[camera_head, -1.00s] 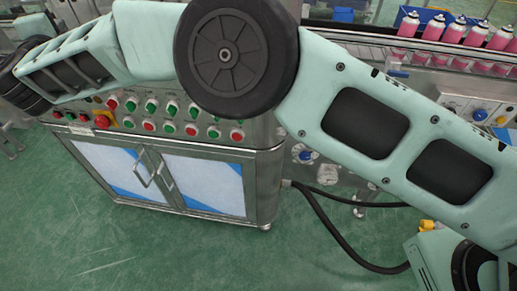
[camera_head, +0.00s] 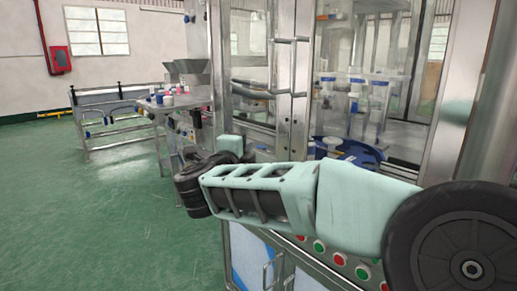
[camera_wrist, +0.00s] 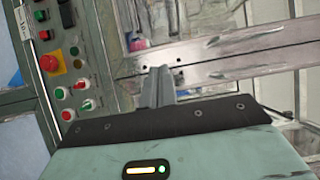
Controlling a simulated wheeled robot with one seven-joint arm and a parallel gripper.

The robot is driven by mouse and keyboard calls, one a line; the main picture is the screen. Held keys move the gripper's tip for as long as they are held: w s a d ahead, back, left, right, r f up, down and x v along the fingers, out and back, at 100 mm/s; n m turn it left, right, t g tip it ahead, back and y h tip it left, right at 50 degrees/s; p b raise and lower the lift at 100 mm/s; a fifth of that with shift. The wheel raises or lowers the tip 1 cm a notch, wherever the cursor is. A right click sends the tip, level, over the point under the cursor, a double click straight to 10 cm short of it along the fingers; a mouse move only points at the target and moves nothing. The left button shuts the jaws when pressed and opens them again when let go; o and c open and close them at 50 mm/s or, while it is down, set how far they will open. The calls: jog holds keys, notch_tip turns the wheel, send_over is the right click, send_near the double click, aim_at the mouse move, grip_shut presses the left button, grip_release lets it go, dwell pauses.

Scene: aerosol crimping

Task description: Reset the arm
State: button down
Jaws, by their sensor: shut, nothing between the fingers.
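My arm reaches across the head view from the lower right to the middle, its wrist end in front of the glass-walled machine (camera_head: 290,95). My gripper (camera_wrist: 160,82) shows in the wrist view as two grey fingers close together. It is shut and holds nothing. The fingers point toward the machine's metal frame (camera_wrist: 215,50), and I cannot tell how far they are from it. In the head view the fingers cannot be made out behind the wrist.
A control panel with a red emergency stop (camera_wrist: 50,63) and several buttons is left of the gripper. A metal door handle (camera_head: 268,90), a blue round part (camera_head: 348,152) and a side table (camera_head: 165,103) with small items are near the arm. The green floor (camera_head: 100,215) at left is clear.

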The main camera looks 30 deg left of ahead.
jog(key=s+r+n+g+y, duration=0.45)
jog(key=r+n+y, duration=0.25)
jog(key=n, duration=0.3)
jog(key=s+d+f+n+g+h+p, duration=0.1)
jog(key=s+d+f+n+g+h, duration=0.2)
jog(key=d, duration=1.4)
jog(key=s+d+f+n+g+h+p, duration=0.1)
jog(key=s+d+f+n+g+h, duration=0.3)
jog(key=d, duration=1.3)
jog(key=s+d+f+n+g+h+p, duration=0.1)
jog(key=s+d+f+n+g+h, duration=0.3)
jog(key=s+d+f, duration=0.5)
jog(key=s+d+n+g, duration=0.1)
jog(key=s+d+g, duration=0.1)
jog(key=s+d, duration=0.4)
jog(key=shift+d+f+n, duration=0.25)
jog(key=shift+d+n, duration=0.05)
jog(key=shift+d, duration=0.7)
jog(key=shift+a, duration=0.1)
